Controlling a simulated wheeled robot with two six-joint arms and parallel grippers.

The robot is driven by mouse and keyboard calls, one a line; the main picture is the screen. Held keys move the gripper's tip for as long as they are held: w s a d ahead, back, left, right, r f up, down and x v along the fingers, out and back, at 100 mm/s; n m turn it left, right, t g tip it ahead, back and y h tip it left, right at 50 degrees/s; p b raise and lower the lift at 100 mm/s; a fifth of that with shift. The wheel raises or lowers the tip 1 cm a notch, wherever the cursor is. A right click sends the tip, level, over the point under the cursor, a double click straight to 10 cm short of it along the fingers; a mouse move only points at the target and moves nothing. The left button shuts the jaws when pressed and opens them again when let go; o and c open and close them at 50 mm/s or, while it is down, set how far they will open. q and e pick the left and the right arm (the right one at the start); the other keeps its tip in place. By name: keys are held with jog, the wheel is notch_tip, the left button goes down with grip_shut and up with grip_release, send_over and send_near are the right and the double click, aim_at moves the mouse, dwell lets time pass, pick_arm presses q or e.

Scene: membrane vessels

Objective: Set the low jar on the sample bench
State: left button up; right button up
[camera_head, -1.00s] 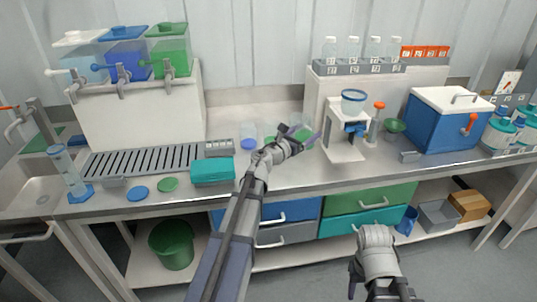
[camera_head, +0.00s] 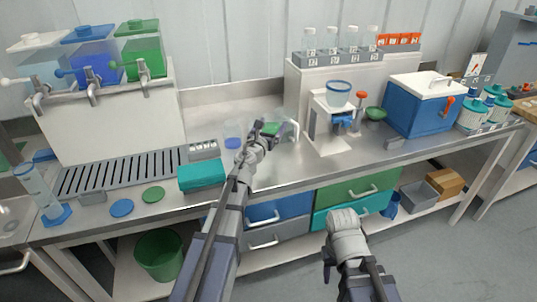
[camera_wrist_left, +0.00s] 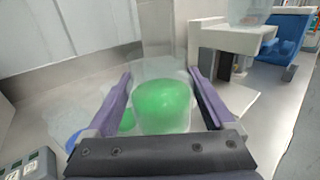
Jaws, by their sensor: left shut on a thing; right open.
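A clear jar with green contents (camera_wrist_left: 162,105) stands between the two purple fingers of my left gripper (camera_wrist_left: 165,100) in the left wrist view. The gripper is shut on it. In the head view my left gripper (camera_head: 276,130) is over the middle of the long steel bench (camera_head: 300,160), and its fingers hide much of the jar. I cannot tell whether the jar touches the bench top. My right gripper (camera_head: 328,262) is open and empty, low in front of the bench drawers.
A clear vessel with blue contents (camera_head: 232,137) stands left of the left gripper. A teal box (camera_head: 202,176) lies nearer the front edge. A white stand (camera_head: 325,130) and a blue cooler (camera_head: 420,112) are to the right. Another bench (camera_head: 515,150) shows at the right edge.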

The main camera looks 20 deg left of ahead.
pick_arm(q)
jog(key=shift+f+b, duration=4.8)
jog(key=shift+f, duration=0.15)
jog(key=shift+f, duration=0.2)
jog(key=o, duration=1.5)
jog(key=shift+r, duration=0.1)
jog(key=shift+r, duration=0.15)
jog(key=s, duration=0.8)
jog(key=s+a, duration=0.1)
jog(key=s, duration=0.3)
